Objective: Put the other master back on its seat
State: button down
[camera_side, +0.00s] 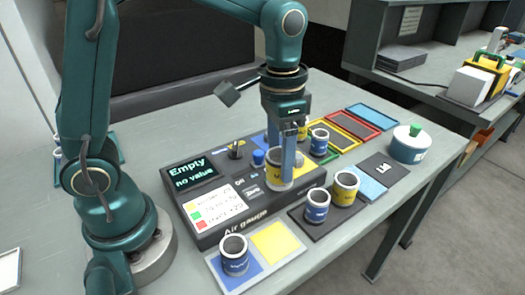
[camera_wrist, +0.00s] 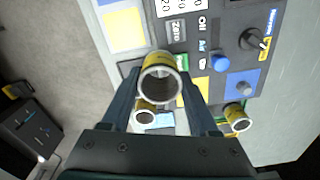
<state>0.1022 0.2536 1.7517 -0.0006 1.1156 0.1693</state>
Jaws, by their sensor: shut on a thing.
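My gripper (camera_side: 283,166) is shut on a yellow ring (camera_side: 277,180), which is upright with its open bore up. The wrist view shows the held ring (camera_wrist: 160,78) between both fingers. It is at the air gauge's (camera_side: 207,236) front side; I cannot tell whether it touches the gauge. A two-pad plate lies in front of the gauge. Its blue pad (camera_side: 222,272) carries a blue-banded ring (camera_side: 234,256); its yellow pad (camera_side: 277,243) is bare and also shows in the wrist view (camera_wrist: 122,30). The gauge screen (camera_side: 190,173) reads "Empty, no value".
A dark tray (camera_side: 318,231) right of the gauge holds a blue ring (camera_side: 317,206) and a yellow ring (camera_side: 345,188). More rings (camera_side: 319,142) stand behind my gripper. Coloured trays (camera_side: 372,116), a light-blue cloth (camera_side: 370,188) and a lidded pot (camera_side: 408,146) lie to the right.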

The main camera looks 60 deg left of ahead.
jog(key=s+d+m, duration=0.3)
jog(key=s+d, duration=0.2)
jog(key=d, duration=0.1)
jog(key=shift+a+f, duration=0.1)
jog(key=shift+f, duration=3.45)
jog(key=shift+f, duration=0.2)
jog(key=shift+c, duration=0.3)
grip_release()
jog(key=shift+o, duration=0.3)
notch_tip(320, 180, up, 9)
